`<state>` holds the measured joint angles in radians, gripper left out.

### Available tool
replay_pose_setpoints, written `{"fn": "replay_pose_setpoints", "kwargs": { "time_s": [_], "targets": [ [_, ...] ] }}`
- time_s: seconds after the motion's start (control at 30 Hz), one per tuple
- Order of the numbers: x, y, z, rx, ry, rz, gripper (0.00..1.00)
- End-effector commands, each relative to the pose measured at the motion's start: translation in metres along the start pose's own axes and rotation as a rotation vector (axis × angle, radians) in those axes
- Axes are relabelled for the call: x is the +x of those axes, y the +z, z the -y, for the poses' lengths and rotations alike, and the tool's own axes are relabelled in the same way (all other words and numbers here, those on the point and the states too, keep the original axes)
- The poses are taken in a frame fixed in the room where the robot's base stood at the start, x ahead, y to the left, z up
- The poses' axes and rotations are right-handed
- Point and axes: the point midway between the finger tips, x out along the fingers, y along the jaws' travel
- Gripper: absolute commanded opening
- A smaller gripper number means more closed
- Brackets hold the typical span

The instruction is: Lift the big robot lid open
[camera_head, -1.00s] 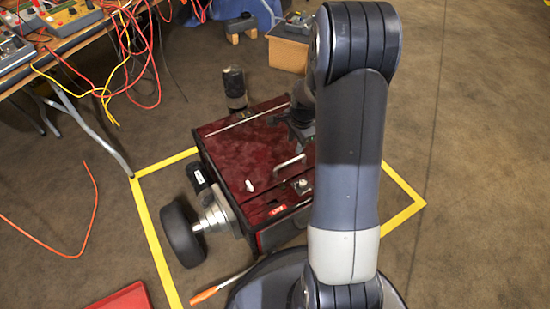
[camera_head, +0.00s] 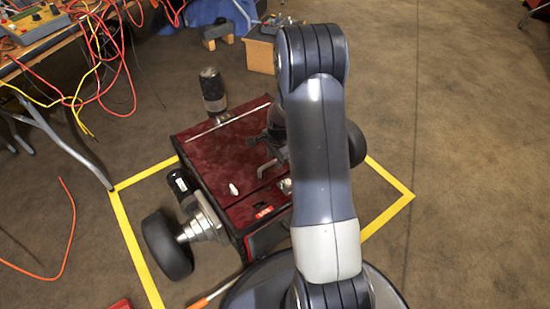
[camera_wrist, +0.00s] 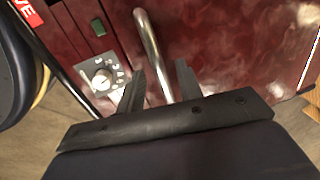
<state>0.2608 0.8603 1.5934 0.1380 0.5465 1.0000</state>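The big robot is a dark red box on wheels, and its flat red lid (camera_head: 215,155) lies shut on top. A bent metal handle (camera_head: 264,172) stands on the lid; in the wrist view the handle (camera_wrist: 149,40) runs as a silver bar from the top down between my fingers. My gripper (camera_head: 268,140) is over the lid beside the handle in the head view. In the wrist view my gripper (camera_wrist: 159,68) is open, with one finger on each side of the bar and gaps visible. The arm hides the box's right part.
A numbered dial (camera_wrist: 102,77) and a red label (camera_head: 263,211) sit near the lid's front edge. A black wheel (camera_head: 167,245) sticks out at left. Yellow tape (camera_head: 130,240) surrounds the box. A cable-strewn table (camera_head: 30,55) stands upper left. Floor at right is clear.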

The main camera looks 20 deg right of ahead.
Motion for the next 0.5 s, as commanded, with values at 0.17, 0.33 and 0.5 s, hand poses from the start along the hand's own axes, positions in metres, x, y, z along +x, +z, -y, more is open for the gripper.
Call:
{"fn": "replay_pose_setpoints", "kwargs": {
  "time_s": [0.17, 0.33, 0.5],
  "targets": [
    [-0.0002, 0.0, 0.0, 0.0, 0.0, 0.0, 0.24],
    [-0.0003, 0.0, 0.0, 0.0, 0.0, 0.0, 0.1],
    [-0.0003, 0.0, 0.0, 0.0, 0.0, 0.0, 0.0]
  ]
}}
